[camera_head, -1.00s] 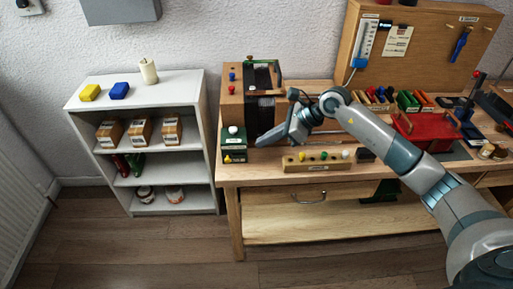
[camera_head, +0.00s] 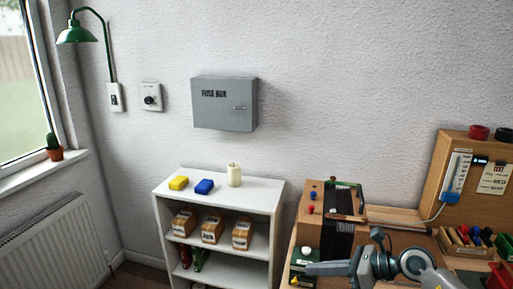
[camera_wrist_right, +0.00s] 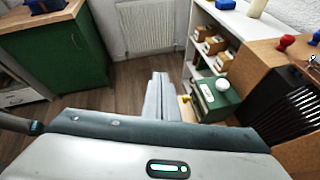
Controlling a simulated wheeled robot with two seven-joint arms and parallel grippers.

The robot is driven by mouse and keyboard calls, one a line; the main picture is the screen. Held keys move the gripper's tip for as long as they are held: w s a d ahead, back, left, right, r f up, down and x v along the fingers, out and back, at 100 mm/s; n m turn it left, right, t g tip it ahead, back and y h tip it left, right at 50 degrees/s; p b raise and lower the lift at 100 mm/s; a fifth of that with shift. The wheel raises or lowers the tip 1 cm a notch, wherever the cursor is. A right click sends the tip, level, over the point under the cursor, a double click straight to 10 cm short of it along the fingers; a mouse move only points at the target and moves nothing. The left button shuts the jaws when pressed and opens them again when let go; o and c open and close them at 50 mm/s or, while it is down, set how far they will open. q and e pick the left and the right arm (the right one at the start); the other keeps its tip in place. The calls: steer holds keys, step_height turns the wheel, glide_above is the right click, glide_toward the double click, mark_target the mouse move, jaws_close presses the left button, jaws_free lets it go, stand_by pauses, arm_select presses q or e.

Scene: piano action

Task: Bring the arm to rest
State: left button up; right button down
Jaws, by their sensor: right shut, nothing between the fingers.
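My right gripper (camera_head: 312,268) reaches in from the lower right in the head view, its fingers pointing left. It is shut and empty, in front of the green box with a white knob (camera_head: 306,252). In the right wrist view the closed fingers (camera_wrist_right: 160,80) point out over the floor, and the green box (camera_wrist_right: 222,101) is just right of them. I cannot tell whether they touch it. The wooden piano action block (camera_head: 313,213) stands behind the gripper. My left gripper is not in view.
A white shelf (camera_head: 255,190) with blocks, a candle and cartons stands left of the bench. A wooden panel (camera_head: 440,185) rises at the right. A green cabinet (camera_wrist_right: 70,60) shows left in the wrist view. Open floor (camera_wrist_right: 120,85) lies beneath the fingers.

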steer(key=s+a+r+m+t+y, duration=0.3)
steer(key=a+r+m+t+y, duration=0.15)
steer(key=r+m+t, duration=0.6)
steer(key=s+d+f+m+h, duration=0.3)
steer(key=d+f+m+h, duration=0.5)
steer(key=m, duration=0.6)
steer(key=s+d+f+m+h, duration=0.4)
steer(key=d+f+m+h, duration=0.2)
steer(key=f+m+h, duration=0.55)
steer(key=s+a+f+m+g+y, duration=0.2)
steer(key=s+f+m+g, duration=0.35)
steer(key=s, duration=0.75)
steer(key=s+a+f+m+g+y, duration=0.25)
steer(key=s+f+g, duration=0.55)
steer(key=s, duration=0.5)
step_height(320, 180, down, 30)
steer(key=s+r, duration=0.1)
steer(key=s, duration=0.1)
steer(key=s+d+f+g, duration=0.1)
steer(key=s+f, duration=0.8)
steer(key=s+d+f, duration=0.2)
steer(key=s+f, duration=0.7)
steer(key=f, duration=0.1)
steer(key=shift+s+d+g+h+b, duration=0.2)
steer(key=shift+d+g+h+b, duration=0.15)
steer(key=shift+g+h, duration=0.1)
